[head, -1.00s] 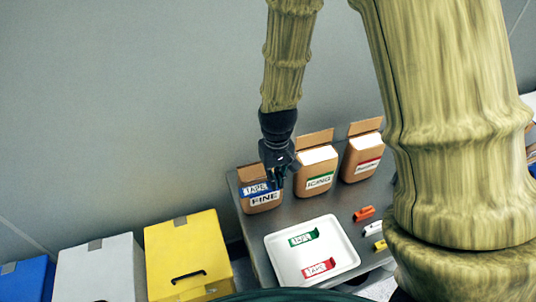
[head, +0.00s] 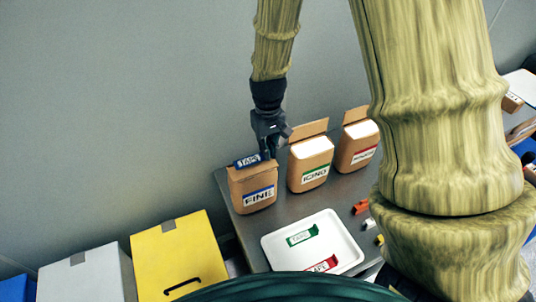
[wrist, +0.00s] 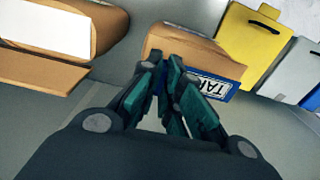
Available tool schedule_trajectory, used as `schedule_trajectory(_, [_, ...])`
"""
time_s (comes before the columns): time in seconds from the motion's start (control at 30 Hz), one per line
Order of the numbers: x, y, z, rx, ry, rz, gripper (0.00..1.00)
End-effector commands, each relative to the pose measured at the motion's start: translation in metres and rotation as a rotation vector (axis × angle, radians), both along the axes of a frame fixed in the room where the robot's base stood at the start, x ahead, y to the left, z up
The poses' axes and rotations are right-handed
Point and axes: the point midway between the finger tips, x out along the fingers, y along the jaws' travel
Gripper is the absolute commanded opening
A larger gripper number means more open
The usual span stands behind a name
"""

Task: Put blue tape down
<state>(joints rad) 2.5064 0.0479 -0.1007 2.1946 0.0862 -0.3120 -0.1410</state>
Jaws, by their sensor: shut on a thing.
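My gripper (head: 268,154) is shut on the blue tape (head: 249,160), a small blue piece with a white TAPE label. In the head view the tape shows at the top edge of the brown FINE box (head: 240,187); I cannot tell whether it touches the box. In the wrist view the blue tape (wrist: 222,87) sticks out to the right of the closed fingertips (wrist: 168,72), with the brown box (wrist: 190,45) behind it. The fingers hide part of the tape.
The ICING box (head: 310,160) and another brown box (head: 356,145) stand to the right on the grey table. A white tray (head: 350,262) holds green tape (head: 301,236) and red tape (head: 322,264). Yellow (head: 180,255) and white (head: 85,275) boxes stand lower left.

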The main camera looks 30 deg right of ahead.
Motion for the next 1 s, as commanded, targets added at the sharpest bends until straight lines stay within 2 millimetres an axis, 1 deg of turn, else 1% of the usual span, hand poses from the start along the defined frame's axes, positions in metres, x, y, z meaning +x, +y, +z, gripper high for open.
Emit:
schedule_trajectory(0.03, [0.0,0.0,-0.011,0.0,0.0,0.0,0.0])
schedule_trajectory(0.2, [-0.001,-0.002,-0.024,0.0,0.0,-0.004,0.0])
schedule_trajectory(0.5, [-0.001,-0.003,-0.022,0.0,0.0,-0.006,0.0])
schedule_trajectory(0.63, [-0.002,-0.004,-0.025,0.0,0.0,-0.007,0.0])
schedule_trajectory(0.67, [-0.002,-0.004,-0.025,0.0,0.0,-0.007,0.12])
schedule_trajectory(0.7, [-0.002,-0.004,-0.025,0.0,0.0,-0.007,0.19])
schedule_trajectory(0.73, [-0.002,-0.004,-0.025,0.0,0.0,-0.007,0.25])
schedule_trajectory(0.77, [-0.002,-0.004,-0.025,0.0,0.0,-0.007,0.28])
schedule_trajectory(1.0, [-0.002,-0.004,-0.025,0.0,0.0,-0.007,0.28])
